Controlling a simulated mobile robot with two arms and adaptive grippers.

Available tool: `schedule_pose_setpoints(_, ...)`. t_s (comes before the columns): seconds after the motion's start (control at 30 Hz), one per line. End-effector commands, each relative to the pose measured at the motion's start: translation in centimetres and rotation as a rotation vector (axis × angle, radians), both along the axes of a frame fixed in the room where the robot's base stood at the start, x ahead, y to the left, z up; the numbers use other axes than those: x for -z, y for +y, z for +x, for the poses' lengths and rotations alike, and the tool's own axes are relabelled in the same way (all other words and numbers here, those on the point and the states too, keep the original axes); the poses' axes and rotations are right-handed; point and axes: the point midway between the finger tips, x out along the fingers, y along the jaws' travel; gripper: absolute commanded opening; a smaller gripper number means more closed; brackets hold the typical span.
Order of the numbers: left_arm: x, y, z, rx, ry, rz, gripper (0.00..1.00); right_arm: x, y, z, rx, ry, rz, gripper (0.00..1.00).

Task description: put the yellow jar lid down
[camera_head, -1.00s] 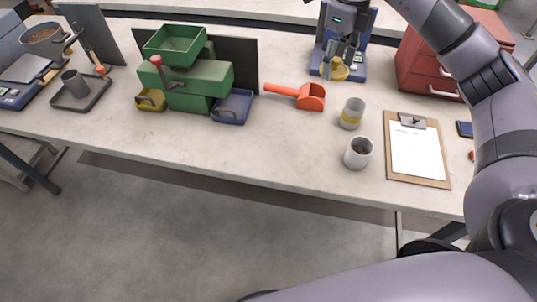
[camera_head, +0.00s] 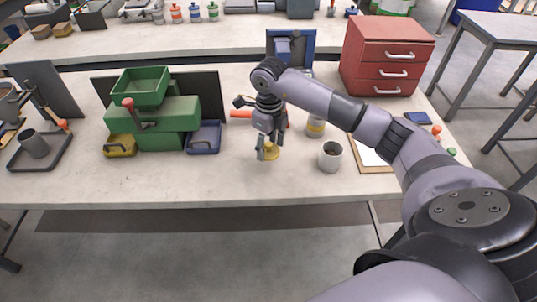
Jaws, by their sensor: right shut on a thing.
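The yellow jar lid (camera_head: 271,151) is small and round with a knob on top. It is at the front middle of the bench, between the blue tray of the green machine and the grey cup. My right gripper (camera_head: 267,146) points down over the lid and is shut on it. The lid is at or just above the bench top; I cannot tell if it touches. My left gripper is not in view.
A grey cup (camera_head: 330,156) stands close right of the lid, with a yellow-banded cup (camera_head: 315,127) behind it. The green machine (camera_head: 153,118) with its blue tray (camera_head: 203,137) stands left. The bench front (camera_head: 230,180) is clear.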

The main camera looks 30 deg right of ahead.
Motion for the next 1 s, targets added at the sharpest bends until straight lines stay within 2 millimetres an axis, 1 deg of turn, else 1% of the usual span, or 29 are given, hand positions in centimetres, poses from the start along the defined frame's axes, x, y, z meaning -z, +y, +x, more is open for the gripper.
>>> schedule_pose_setpoints(0.1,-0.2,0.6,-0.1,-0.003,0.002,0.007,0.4,0.9,0.0,0.0,-0.001,0.0,0.0,0.4)
schedule_pose_setpoints(0.2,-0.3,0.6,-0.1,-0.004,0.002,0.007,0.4,1.5,0.0,0.0,-0.001,0.0,0.001,0.4)
schedule_pose_setpoints(0.27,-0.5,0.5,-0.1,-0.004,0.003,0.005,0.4,2.2,0.0,0.0,0.0,0.002,0.0,0.4)
schedule_pose_setpoints(0.4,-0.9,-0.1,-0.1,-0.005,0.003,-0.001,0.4,4.4,0.1,0.0,0.0,0.003,0.002,0.4)
schedule_pose_setpoints(0.5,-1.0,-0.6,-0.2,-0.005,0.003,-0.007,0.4,5.3,0.0,0.0,0.0,0.0,0.0,0.4)
schedule_pose_setpoints(0.63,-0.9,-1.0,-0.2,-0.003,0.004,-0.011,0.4,5.4,0.0,0.1,-0.001,-0.002,0.0,0.4)
schedule_pose_setpoints(0.87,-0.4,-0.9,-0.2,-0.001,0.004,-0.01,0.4,5.9,0.0,0.1,-0.001,-0.002,0.0,0.4)
schedule_pose_setpoints(0.9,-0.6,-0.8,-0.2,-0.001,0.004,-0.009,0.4,5.7,0.0,0.1,-0.001,-0.002,0.0,0.57)
schedule_pose_setpoints(1.0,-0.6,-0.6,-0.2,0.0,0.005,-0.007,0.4,5.7,0.0,0.1,-0.001,-0.001,0.0,0.64)
